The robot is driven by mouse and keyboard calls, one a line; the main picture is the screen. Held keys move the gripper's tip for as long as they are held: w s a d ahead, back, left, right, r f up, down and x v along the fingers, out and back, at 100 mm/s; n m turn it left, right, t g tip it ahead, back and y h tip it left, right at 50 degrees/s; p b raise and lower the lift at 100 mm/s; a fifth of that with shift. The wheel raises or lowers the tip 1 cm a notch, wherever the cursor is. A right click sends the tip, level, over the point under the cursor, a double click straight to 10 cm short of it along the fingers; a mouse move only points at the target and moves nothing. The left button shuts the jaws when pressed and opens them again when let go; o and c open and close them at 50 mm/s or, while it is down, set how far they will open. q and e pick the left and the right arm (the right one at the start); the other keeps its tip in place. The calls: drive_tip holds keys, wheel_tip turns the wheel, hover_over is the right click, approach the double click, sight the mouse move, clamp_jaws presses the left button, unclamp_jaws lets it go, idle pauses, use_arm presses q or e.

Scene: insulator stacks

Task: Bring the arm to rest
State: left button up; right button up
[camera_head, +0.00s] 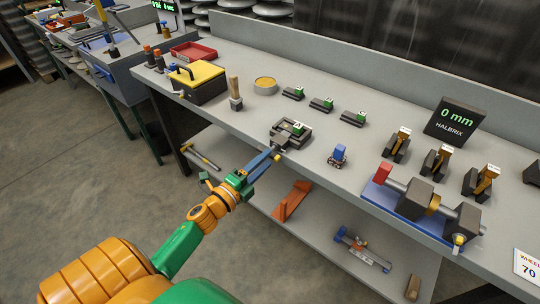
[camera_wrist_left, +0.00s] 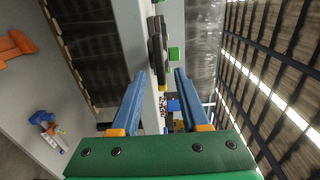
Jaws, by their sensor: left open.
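My left arm comes in from the lower left in the head view. My left gripper (camera_head: 266,159) is at the bench's front edge, with its blue fingers pointing toward a dark fixture (camera_head: 291,139) that holds a green-topped block marked A (camera_head: 297,127). In the left wrist view the two blue fingers of the gripper (camera_wrist_left: 159,76) stand apart, with nothing seen held between them. The dark fixture shows beyond the fingers there (camera_wrist_left: 156,50). I cannot tell whether a finger touches the fixture or bench. My right gripper is not in view.
The grey bench (camera_head: 240,115) carries several green-marked blocks (camera_head: 321,104), a blue-topped piece (camera_head: 340,152), a blue-based device (camera_head: 405,212) and a display reading 0 mm (camera_head: 455,120). A lower shelf (camera_head: 330,215) holds an orange bracket (camera_head: 292,200). Open floor lies at left.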

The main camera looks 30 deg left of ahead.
use_arm(q)
drive_tip(key=s, duration=0.3)
drive_tip(key=shift+s+a, duration=0.15)
drive_tip(key=shift+s, duration=0.2)
drive_tip(key=s+d+f+n+g+y+p, duration=0.15)
drive_tip(key=s+f+n+g, duration=0.3)
drive_tip(key=f, duration=0.65)
drive_tip(key=s+d+f+n+g+y+p, duration=0.15)
drive_tip(key=s+f+n+g, duration=0.35)
drive_tip(key=f, duration=0.6)
drive_tip(key=s+d+f+n+g, duration=0.2)
drive_tip(key=s+f, duration=0.1)
drive_tip(key=s, duration=0.4)
drive_tip(key=s+d+f+n+g+h+p, duration=0.1)
drive_tip(key=s+d+f+n+g, duration=0.1)
drive_tip(key=s, duration=0.6)
drive_tip(key=s+d+f+n+g+p, duration=0.1)
drive_tip(key=s+d+f+n+g, duration=0.2)
drive_tip(key=s+f, duration=0.2)
drive_tip(key=shift+s, duration=1.25)
